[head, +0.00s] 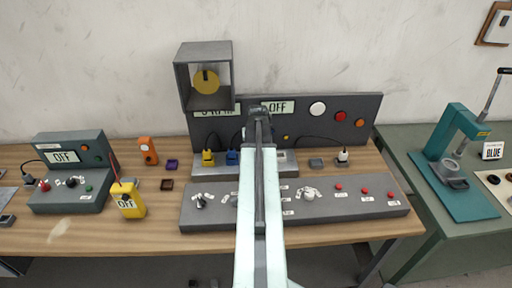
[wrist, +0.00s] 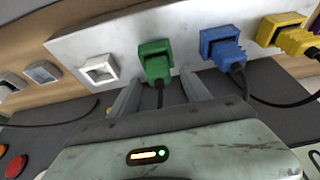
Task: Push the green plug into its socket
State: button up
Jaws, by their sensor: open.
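The green plug (wrist: 157,68) shows in the wrist view at the face of a light grey socket strip (wrist: 120,42), with a dark cord running from it toward my gripper. How deep it sits in its socket I cannot tell. My gripper (wrist: 158,80) is open, one finger on each side of the plug and cord. Whether the fingers touch the plug is unclear. In the head view my own arm hides the green plug and the gripper tips.
The blue plug (wrist: 223,47) and yellow plug (wrist: 286,34) sit to the right on the strip in the wrist view. An empty white socket (wrist: 99,69) is left of the green plug. In the head view, a console (head: 350,208) with knobs and red buttons lies in front of the strip.

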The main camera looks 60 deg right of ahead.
jog(key=p+v, duration=0.6)
jog(key=v, duration=0.1)
jog(key=shift+r, duration=0.2)
jog(key=shift+a, duration=0.1)
jog(key=w+a+f+n+y+b, duration=0.2)
jog(key=w+a+f+n, duration=0.1)
jog(key=w+a, duration=0.95)
jog(key=w+a+f+n+g+y+b, duration=0.1)
jog(key=w+a+f+n, duration=0.15)
jog(key=a, duration=1.05)
jog(key=w+a+f+n+b, duration=0.15)
jog(key=w+a, duration=0.25)
jog(key=a, duration=0.9)
jog(key=s+a+f+n+g+b, duration=0.1)
jog(key=a+n, duration=0.3)
jog(key=a, duration=1.3)
jog(key=shift+s+a+g+y+b, duration=0.3)
jog(key=shift+s+a, duration=0.05)
jog(key=shift+s, duration=0.05)
jog(key=shift+c, duration=0.2)
